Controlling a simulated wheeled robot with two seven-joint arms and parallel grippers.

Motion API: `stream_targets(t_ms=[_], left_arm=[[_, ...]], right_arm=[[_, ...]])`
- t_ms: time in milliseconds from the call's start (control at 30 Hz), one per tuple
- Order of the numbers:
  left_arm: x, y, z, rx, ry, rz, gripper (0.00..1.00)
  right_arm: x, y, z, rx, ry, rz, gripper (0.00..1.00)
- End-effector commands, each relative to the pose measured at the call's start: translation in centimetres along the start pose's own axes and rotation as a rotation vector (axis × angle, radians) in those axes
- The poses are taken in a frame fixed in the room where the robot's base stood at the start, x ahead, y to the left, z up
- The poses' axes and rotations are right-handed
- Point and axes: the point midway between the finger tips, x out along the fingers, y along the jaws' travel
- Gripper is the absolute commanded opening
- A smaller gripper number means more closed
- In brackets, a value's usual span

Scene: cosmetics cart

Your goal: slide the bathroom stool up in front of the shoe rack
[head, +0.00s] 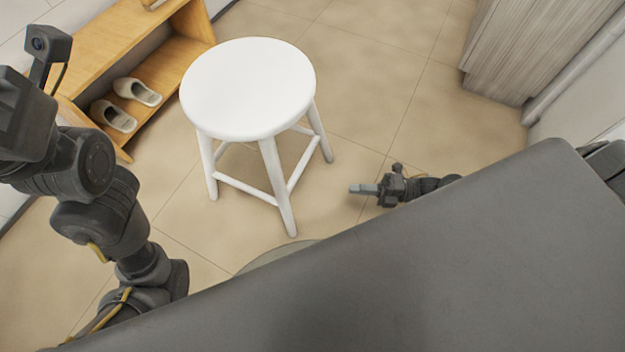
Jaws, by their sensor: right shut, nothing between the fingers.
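The white round stool (248,90) stands upright on the tiled floor, a little left of centre. The wooden shoe rack (181,50) is at the upper left, and the stool's seat overlaps its right part in the picture. My right gripper (356,189) is shut and empty, to the right of the stool's legs and apart from them, pointing left. My left arm comes up along the left edge; its gripper fingers are outside the picture.
A pair of light slippers (138,92) lies on the rack's lower shelf. A grey wood-grain cabinet (540,45) stands at the upper right by the wall. The floor between stool and cabinet is clear. My own grey body fills the lower right.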

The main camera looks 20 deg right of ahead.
Motion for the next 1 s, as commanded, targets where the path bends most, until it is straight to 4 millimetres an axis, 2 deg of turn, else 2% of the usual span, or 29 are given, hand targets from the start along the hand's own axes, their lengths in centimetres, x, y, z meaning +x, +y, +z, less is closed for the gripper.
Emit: stream_targets(t_ms=[133,267,633,800,1000], left_arm=[[0.0,0.0,0.0,0.000,0.002,-0.002,0.36],[0.1,0.1,-0.1,0.000,0.012,-0.007,0.36],[1.0,0.2,-0.6,-0.009,0.055,-0.030,0.36],[0.3,0.3,-1.0,-0.010,0.062,-0.038,0.36],[-0.2,0.2,-1.1,-0.009,0.061,-0.042,0.36]], right_arm=[[1.0,-0.1,0.0,0.001,-0.001,0.002,0.00],[3.0,-0.1,0.0,0.000,0.000,0.004,0.00],[10.5,-0.3,0.1,0.001,-0.001,0.003,0.00],[12.0,-0.3,2.0,0.000,-0.002,0.000,0.00],[12.8,-0.1,2.8,0.002,-0.003,-0.001,0.00]])
